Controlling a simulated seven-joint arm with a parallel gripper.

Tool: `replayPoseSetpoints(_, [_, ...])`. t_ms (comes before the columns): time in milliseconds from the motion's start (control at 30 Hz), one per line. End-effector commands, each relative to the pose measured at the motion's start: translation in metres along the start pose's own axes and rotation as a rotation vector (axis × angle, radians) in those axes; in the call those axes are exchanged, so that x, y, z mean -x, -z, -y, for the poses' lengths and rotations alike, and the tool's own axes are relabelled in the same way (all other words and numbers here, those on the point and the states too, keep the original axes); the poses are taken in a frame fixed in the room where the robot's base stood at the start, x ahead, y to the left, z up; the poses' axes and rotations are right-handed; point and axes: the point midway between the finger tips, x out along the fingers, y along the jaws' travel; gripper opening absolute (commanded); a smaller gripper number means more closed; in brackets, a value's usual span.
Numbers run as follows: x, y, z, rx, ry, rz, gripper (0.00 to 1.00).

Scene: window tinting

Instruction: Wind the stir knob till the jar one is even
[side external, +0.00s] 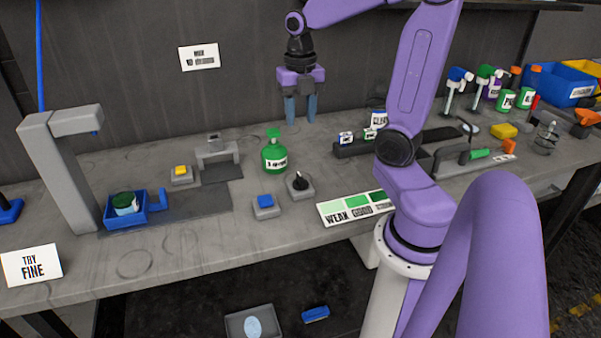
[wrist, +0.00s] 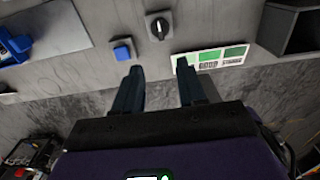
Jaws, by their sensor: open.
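The stir knob (side external: 299,182) is a black knob on a grey base on the bench. In the wrist view the black knob (wrist: 159,27) shows a white pointer line, a little beyond my fingertips. The jar (side external: 124,204) sits in a blue holder (side external: 140,216) under the grey column stand at the left; it has a green top and pale lower part, and its contents are too small to judge. My gripper (side external: 300,120) hangs open and empty above the back of the bench, over and behind the knob. Its two fingers (wrist: 160,75) show apart in the wrist view.
A blue button (side external: 265,201) stands just left of the knob, and a WEAK/GOOD colour card (side external: 355,207) lies to its right. A green spray bottle (side external: 274,153) stands behind the knob. A yellow button (side external: 181,171) is further left.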

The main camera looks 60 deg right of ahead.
Motion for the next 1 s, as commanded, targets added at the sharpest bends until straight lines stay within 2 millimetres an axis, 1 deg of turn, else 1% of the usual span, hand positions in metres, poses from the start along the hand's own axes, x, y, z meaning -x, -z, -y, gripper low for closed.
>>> replayPoseSetpoints(167, [-0.022,0.001,0.001,0.001,0.004,-0.004,0.40])
replayPoseSetpoints(500, [-0.084,0.002,0.001,0.000,0.005,-0.006,0.40])
replayPoseSetpoints(700, [-0.117,0.002,0.001,0.000,0.004,-0.005,0.40])
replayPoseSetpoints(900, [-0.144,0.002,0.001,0.000,0.004,-0.004,0.40])
replayPoseSetpoints(1000, [-0.154,0.001,0.000,0.000,0.003,-0.003,0.40])
